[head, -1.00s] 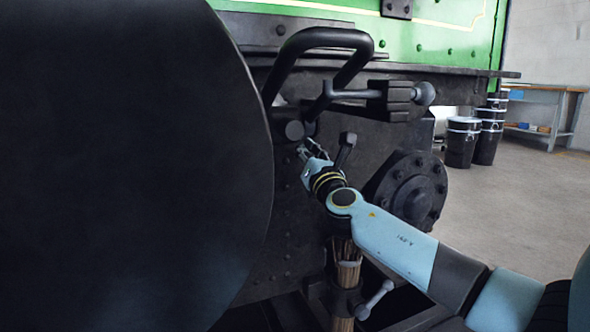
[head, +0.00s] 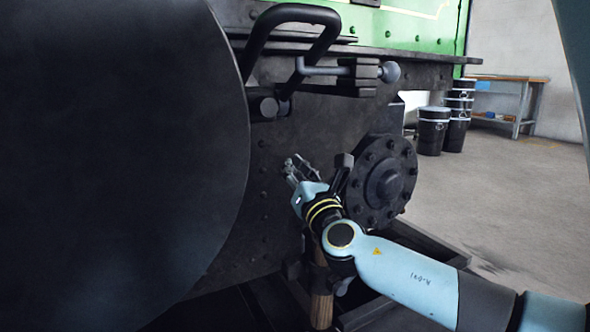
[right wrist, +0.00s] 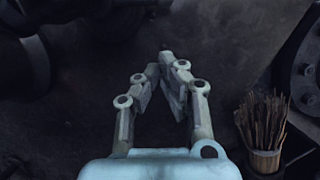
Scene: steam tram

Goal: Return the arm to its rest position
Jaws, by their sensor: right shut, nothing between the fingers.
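My right gripper (head: 292,165) is in front of the dark riveted plate (head: 285,228) of the tram, below the black bent handle. Its arm comes in from the lower right. In the right wrist view the fingers (right wrist: 168,65) are drawn together at the tips, with nothing between them. My left gripper does not show.
A large dark disc (head: 110,160) fills the left side, close to my right gripper. A bolted round flange (head: 388,182) is just right of the gripper. A broom (right wrist: 262,125) stands below. Black drums (head: 434,132) and a workbench (head: 508,80) are behind. Floor at right is clear.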

